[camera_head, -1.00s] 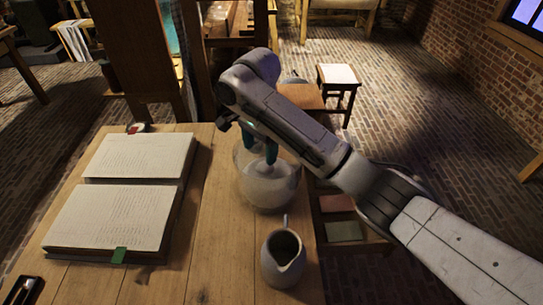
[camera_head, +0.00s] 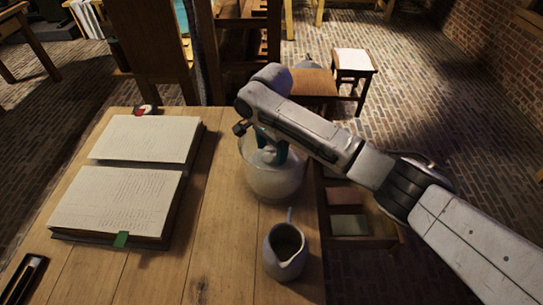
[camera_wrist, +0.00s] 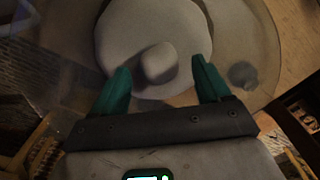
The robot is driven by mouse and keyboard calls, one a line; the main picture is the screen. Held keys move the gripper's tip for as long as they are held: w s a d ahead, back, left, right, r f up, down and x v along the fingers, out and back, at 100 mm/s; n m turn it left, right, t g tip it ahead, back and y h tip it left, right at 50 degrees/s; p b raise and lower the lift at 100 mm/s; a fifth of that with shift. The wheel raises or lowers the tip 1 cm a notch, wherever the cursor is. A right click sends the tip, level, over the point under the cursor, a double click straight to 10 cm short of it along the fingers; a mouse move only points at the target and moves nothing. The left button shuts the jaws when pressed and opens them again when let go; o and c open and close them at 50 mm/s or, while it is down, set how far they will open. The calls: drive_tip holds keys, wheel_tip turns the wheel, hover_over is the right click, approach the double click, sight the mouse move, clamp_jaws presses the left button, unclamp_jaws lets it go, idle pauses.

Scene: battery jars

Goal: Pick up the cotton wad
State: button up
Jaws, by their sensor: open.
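A clear glass jar (camera_head: 273,186) with pale contents stands near the table's right edge. My gripper (camera_head: 270,150) is at its upper part, with teal fingers pointing down. In the wrist view my gripper (camera_wrist: 160,70) is open, its fingers on either side of a pale rounded knob (camera_wrist: 159,62). The knob sits on a broad pale disc (camera_wrist: 145,30) within the jar's round outline. A small dark grey fuzzy lump (camera_wrist: 242,75) shows right of the right finger. I cannot tell for certain which of these is the cotton wad. Contact with the knob is not clear.
A small grey jug (camera_head: 286,251) stands in front of the jar. An open book (camera_head: 120,200) covers the table's left side. A dark tray-like object (camera_head: 24,277) lies at the front left corner. Bare table (camera_head: 215,230) separates book and jar. A chair stands behind the table.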

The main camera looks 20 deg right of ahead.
drive_tip(key=shift+f, duration=1.05)
drive_tip(key=c, duration=1.1)
drive_tip(key=shift+r, duration=0.2)
drive_tip(key=shift+r, duration=0.2)
wheel_tip(320, 180, up, 2)
drive_tip(key=shift+r, duration=0.1)
drive_tip(key=s+d+r, duration=0.1)
drive_tip(key=r, duration=0.1)
drive_tip(key=s+r, duration=0.2)
drive_tip(key=s+d+r, duration=0.1)
drive_tip(key=r, duration=0.1)
drive_tip(key=shift+s+d+r+p, duration=0.1)
drive_tip(key=shift+s+d+p, duration=0.05)
drive_tip(key=shift+d+p, duration=0.2)
drive_tip(key=shift+c, duration=0.2)
drive_tip(key=s+d+r+p, duration=0.4)
drive_tip(key=s+p, duration=0.1)
drive_tip(key=s, duration=0.2)
drive_tip(key=shift+s+d, duration=0.3)
